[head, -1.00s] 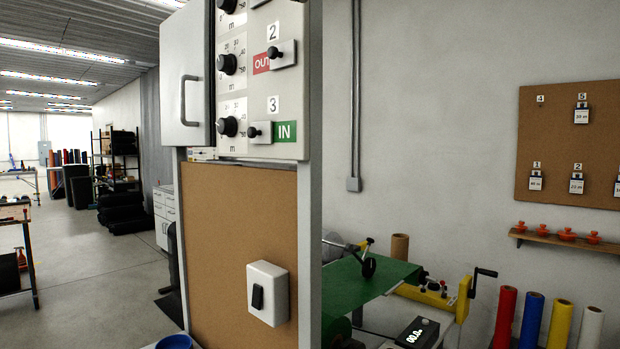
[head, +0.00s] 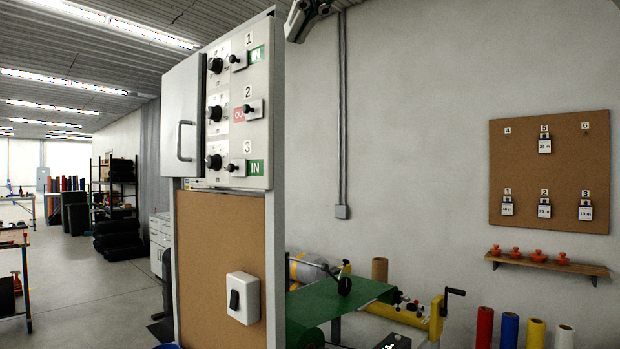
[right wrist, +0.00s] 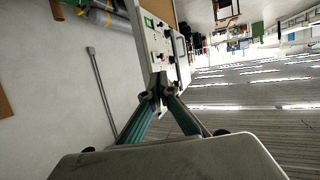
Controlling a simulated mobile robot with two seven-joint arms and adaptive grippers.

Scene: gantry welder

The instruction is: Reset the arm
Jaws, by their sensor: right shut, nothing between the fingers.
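My right gripper (head: 297,26) shows at the top edge of the head view, high beside the top of the control cabinet, in front of the wall. In the right wrist view its fingers (right wrist: 159,92) are shut together with nothing between them. It is apart from the cabinet panel (head: 262,110), as far as I can tell. The panel has three rows of black knobs and sliders: rows 1 and 3 show green IN labels, row 2 a red, partly covered label. My left gripper is not in view.
A grey cabinet door (head: 183,120) stands beside the panel. A white switch box (head: 243,298) is on the brown board (head: 222,235) below. A green-topped machine (head: 340,300) is right of it. A pegboard (head: 550,160) and a shelf (head: 548,265) hang on the wall.

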